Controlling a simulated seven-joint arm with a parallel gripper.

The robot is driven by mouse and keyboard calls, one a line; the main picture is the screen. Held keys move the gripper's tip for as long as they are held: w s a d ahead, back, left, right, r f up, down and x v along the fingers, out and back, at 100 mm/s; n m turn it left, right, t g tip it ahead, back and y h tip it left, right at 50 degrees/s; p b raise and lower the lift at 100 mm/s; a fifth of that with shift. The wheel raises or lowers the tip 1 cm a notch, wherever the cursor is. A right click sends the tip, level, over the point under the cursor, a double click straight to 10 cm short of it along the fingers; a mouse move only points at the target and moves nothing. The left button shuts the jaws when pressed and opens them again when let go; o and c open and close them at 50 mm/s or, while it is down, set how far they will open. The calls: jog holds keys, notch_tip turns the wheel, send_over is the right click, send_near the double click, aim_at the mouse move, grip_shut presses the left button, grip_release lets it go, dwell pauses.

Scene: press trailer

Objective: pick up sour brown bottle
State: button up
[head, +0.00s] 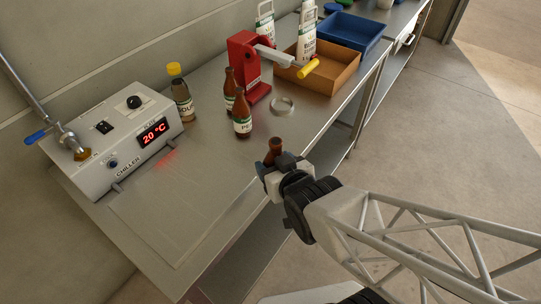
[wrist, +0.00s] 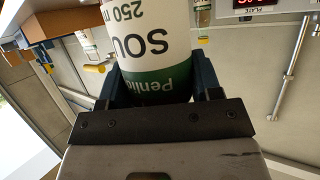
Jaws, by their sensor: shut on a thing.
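My gripper (head: 272,167) is at the front edge of the steel bench, shut on the sour brown bottle (head: 275,146). In the head view only the bottle's brown top shows above the jaws; the rest is hidden by my gripper. In the wrist view the bottle's white and green label (wrist: 150,45) reads "SOU" and "250 m", upside down, between the dark blue fingers. Whether its base touches anything does not show.
Two brown bottles (head: 242,118) (head: 230,91) and a yellow-capped bottle (head: 183,98) stand on the bench (head: 205,160). A chiller (head: 105,160) is left; a red press (head: 245,62), a ring (head: 283,106), an orange-brown tray (head: 335,80) and a blue tray (head: 372,37) stand farther back.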

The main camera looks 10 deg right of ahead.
jog(key=shift+s+d, duration=0.1)
jog(key=shift+s, duration=0.3)
jog(key=shift+r, duration=0.15)
dwell(0.7)
